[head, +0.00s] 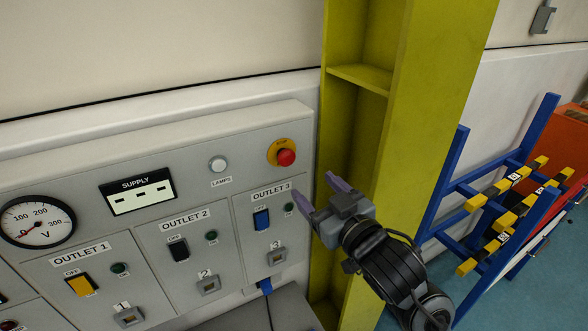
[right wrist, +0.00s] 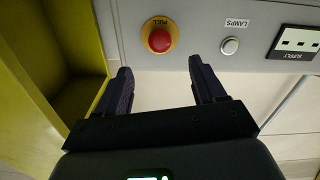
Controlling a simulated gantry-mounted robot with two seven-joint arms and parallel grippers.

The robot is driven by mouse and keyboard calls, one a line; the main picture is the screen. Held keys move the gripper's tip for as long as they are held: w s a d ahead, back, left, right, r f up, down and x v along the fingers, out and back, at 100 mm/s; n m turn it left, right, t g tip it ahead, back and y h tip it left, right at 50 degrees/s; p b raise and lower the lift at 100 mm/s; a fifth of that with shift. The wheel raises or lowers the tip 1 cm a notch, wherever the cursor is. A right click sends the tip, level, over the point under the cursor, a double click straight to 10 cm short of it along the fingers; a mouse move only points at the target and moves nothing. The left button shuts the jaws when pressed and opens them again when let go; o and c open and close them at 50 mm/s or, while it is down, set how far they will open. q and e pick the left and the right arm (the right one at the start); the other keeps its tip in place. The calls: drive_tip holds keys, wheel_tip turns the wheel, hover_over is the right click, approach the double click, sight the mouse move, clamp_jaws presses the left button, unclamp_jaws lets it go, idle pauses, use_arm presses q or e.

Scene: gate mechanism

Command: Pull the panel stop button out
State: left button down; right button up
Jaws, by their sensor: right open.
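The panel stop button (head: 286,157) is a red mushroom knob on a yellow round plate, at the upper right of the grey panel. In the right wrist view the red stop button (right wrist: 159,40) shows beyond the fingers, above the gap between them, with the word PULL on its yellow ring. My right gripper (head: 318,190) is open and empty, below and to the right of the button, apart from it. Its two fingers (right wrist: 160,82) are spread wide in the wrist view. My left gripper is not in view.
A yellow-green steel column (head: 425,100) stands close right of the panel (head: 110,235). The lamps button (head: 218,164) is left of the stop button. The outlet 3 blue switch (head: 261,220) is below. A blue rack (head: 500,180) stands farther right.

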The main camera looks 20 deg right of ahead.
sight(288, 160)
drive_tip(key=w, duration=0.3)
drive_tip(key=w+p, duration=0.1)
drive_tip(key=w, duration=0.3)
drive_tip(key=w+a, duration=0.1)
drive_tip(key=w, duration=0.2)
drive_tip(key=shift+w+a+r, duration=0.1)
drive_tip(key=shift+w+r, duration=0.05)
drive_tip(key=shift+w, duration=0.1)
